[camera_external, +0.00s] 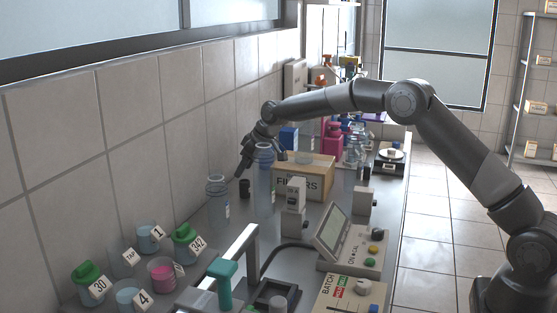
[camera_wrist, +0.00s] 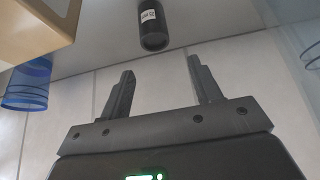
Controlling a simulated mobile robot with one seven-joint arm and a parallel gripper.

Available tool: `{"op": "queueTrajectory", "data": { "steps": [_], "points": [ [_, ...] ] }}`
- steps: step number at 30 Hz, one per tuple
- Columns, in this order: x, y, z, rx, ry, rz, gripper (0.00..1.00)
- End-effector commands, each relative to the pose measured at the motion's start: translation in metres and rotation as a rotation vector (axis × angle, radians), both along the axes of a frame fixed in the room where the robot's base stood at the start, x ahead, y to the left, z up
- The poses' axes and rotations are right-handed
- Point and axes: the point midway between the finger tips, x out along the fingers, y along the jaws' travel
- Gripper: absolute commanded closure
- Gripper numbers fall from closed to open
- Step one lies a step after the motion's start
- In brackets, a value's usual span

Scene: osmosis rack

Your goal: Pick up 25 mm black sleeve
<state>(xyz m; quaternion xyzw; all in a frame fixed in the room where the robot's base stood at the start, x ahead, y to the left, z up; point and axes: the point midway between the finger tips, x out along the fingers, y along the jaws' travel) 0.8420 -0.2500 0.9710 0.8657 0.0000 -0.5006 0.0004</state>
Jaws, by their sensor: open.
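The black sleeve (camera_wrist: 153,27) is a small dark cylinder with a white label, at the top of the wrist view on the grey bench surface. In the external view a small black cylinder (camera_external: 244,188), apparently the sleeve, stands on the bench near the tiled wall, between two clear bottles. My gripper (camera_wrist: 160,70) is open and empty, with its two fingers apart and the sleeve beyond their tips, not between them. In the external view my gripper (camera_external: 243,168) hangs just above the sleeve, angled down; the exact gap is hard to judge.
Clear bottles (camera_external: 217,203) and (camera_external: 264,185) stand close on both sides. A cardboard box labelled FILTERS (camera_external: 312,182) is to the right; it also shows in the wrist view (camera_wrist: 30,25). A blue transparent cup (camera_wrist: 27,88) stands near it. Labelled jars (camera_external: 162,273) occupy the front left.

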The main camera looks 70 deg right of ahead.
Motion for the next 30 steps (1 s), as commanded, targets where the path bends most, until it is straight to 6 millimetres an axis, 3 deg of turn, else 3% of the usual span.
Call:
{"op": "queueTrajectory", "data": {
  "steps": [3,13,18,27,30],
  "points": [
    [0.000,0.000,-0.020,0.001,0.003,0.000,0.42],
    [-0.001,0.000,-0.052,0.001,0.004,0.000,0.42],
    [0.011,0.001,-0.072,0.002,0.003,0.000,0.42],
    [0.015,0.000,-0.078,0.001,0.001,0.000,0.42],
    [0.015,0.000,-0.078,0.001,0.001,0.000,0.49]
  ]
}}
